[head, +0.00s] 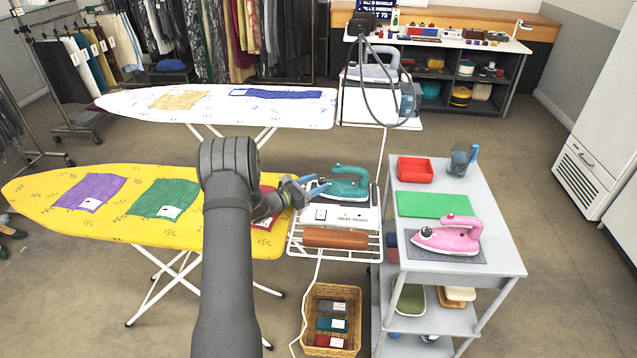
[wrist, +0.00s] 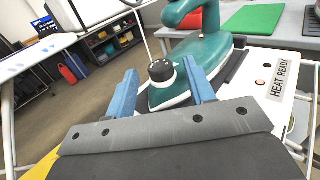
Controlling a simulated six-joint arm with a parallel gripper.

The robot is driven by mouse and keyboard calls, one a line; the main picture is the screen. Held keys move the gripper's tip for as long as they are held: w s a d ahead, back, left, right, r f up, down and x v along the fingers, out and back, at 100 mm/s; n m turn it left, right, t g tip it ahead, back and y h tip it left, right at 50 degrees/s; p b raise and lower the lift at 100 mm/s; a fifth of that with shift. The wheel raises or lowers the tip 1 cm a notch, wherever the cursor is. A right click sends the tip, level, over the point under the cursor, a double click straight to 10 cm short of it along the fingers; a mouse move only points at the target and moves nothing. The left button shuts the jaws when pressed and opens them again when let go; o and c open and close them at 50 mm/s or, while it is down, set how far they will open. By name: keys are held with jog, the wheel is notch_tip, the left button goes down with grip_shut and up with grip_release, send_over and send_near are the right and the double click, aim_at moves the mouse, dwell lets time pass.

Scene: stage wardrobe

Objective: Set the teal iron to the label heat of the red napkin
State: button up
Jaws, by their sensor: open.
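The teal iron (head: 350,183) rests on the white stand (head: 352,217) at the right end of the yellow ironing board. Its black dial (wrist: 161,70) faces my gripper in the wrist view; the setting on it is too small to read. My gripper (head: 317,187) is open, with its blue fingers (wrist: 160,78) on either side of the dial; I cannot tell whether they touch it. The red napkin (head: 266,222) lies on the board's right end, partly hidden by my arm. A white label shows on it, too small to read.
Purple (head: 90,192) and green (head: 164,199) napkins lie on the yellow board (head: 40,193). A grey cart (head: 497,232) with a pink iron (head: 448,236) stands right. A "HEAT READY" panel (wrist: 283,80) is beside the teal iron. A brown roll (head: 335,238) lies on the stand's front.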

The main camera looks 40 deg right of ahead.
jog(key=shift+d, duration=0.85)
jog(key=c, duration=1)
jog(key=shift+m+g, duration=0.3)
jog(key=shift+g, duration=0.1)
jog(key=m+g, duration=0.2)
jog(key=g, duration=0.1)
jog(key=g+y, duration=0.1)
jog(key=shift+w+m, duration=0.3)
jog(key=shift+m, duration=0.1)
jog(key=shift+w+d+m+g+y, duration=0.1)
jog(key=shift+m+g+y, duration=0.95)
jog(key=shift+g, duration=0.55)
jog(key=shift+w+d+m+g+y, duration=0.1)
jog(key=shift+m+g+y, duration=0.75)
jog(key=shift+m+g, duration=0.6)
jog(key=shift+m+g+y, duration=0.3)
jog(key=shift+g+y, duration=0.3)
jog(key=shift+g, duration=0.15)
